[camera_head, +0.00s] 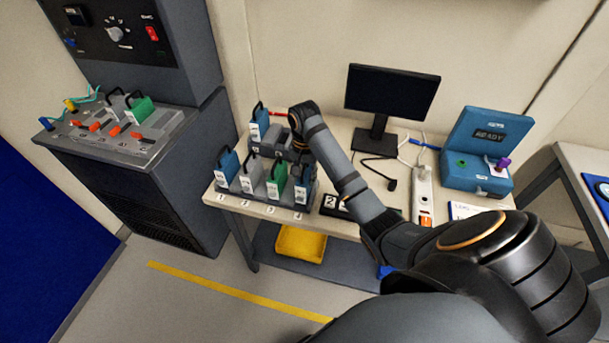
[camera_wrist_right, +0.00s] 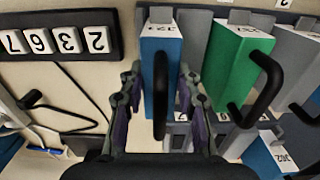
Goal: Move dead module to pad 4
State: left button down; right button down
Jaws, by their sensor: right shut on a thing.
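My right gripper (camera_wrist_right: 165,110) is shut on the black handle of a blue module (camera_wrist_right: 160,50) with a white label. In the head view this module (camera_head: 303,176) is at the right end of the front row, at pad 4; the gripper is largely hidden behind my arm's wrist there. I cannot tell whether the module is fully seated. To its left stand a green module (camera_head: 277,180) at pad 3, a grey module (camera_head: 250,175) at pad 2 and a blue module (camera_head: 228,165) at pad 1. No mark shows which is dead. My left gripper is out of view.
Another blue module (camera_head: 259,120) stands in the rear rack. A black number strip (camera_wrist_right: 55,38) lies close beside the held module. A monitor (camera_head: 391,95), power strip (camera_head: 423,195) and open blue case (camera_head: 476,165) occupy the table's right. A module bench (camera_head: 115,140) stands far left.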

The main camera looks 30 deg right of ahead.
jog(key=shift+f, duration=0.35)
dwell(0.5)
jog(key=c, duration=0.9)
grip_release()
jog(key=shift+o, duration=0.2)
jog(key=shift+f, duration=0.1)
